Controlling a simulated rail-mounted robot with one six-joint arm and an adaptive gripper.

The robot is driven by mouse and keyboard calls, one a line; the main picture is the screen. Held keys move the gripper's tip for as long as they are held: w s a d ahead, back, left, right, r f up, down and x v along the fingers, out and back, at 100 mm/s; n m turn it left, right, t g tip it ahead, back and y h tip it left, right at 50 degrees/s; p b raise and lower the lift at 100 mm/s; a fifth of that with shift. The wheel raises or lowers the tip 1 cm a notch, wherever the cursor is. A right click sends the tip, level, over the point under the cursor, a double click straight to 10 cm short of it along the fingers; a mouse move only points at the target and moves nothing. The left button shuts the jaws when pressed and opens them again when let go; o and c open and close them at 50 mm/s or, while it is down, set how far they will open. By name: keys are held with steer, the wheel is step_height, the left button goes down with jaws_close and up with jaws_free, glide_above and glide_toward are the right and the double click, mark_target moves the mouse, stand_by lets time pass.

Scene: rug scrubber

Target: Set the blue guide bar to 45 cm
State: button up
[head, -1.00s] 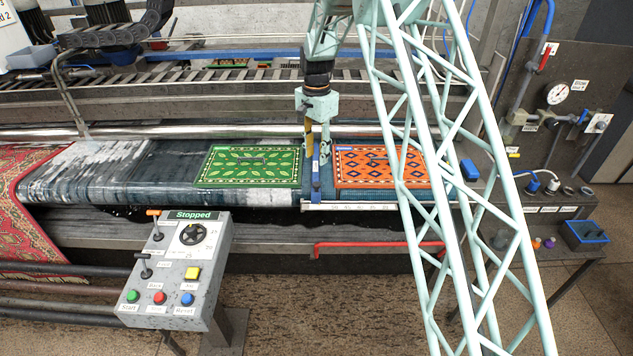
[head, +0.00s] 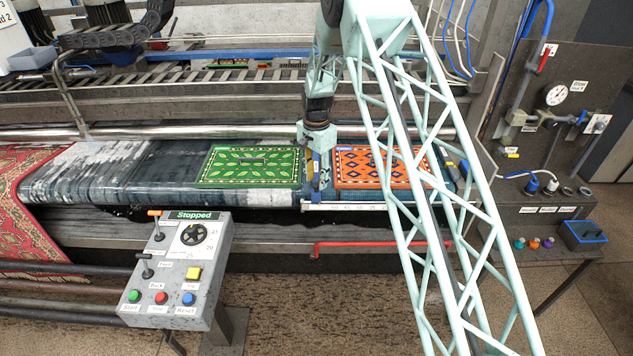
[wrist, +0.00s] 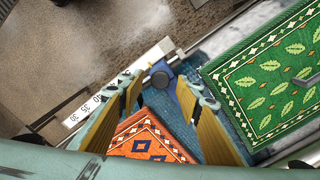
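The blue guide bar (head: 316,197) stands upright in the picture between the green rug (head: 250,166) and the orange rug (head: 378,168), over the pale number scale (head: 345,207) along the front edge. In the wrist view the bar (wrist: 185,98) has a dark round knob (wrist: 160,78) at its front end. My gripper (head: 318,180) is down at the bar. In the wrist view its yellow-padded fingers (wrist: 165,86) are apart, with the bar and knob between their tips; I cannot tell whether they touch it. The scale (wrist: 90,105) shows small numbers at left, partly hidden by a finger.
A control panel (head: 180,262) reading "Stopped" stands in front, with levers, a dial and coloured buttons. A red rail (head: 380,246) runs below the scale. A valve and gauge board (head: 560,110) is at right. My arm hides part of the orange rug's right side.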

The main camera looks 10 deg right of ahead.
steer(key=shift+f, duration=0.9)
steer(key=shift+c, duration=0.3)
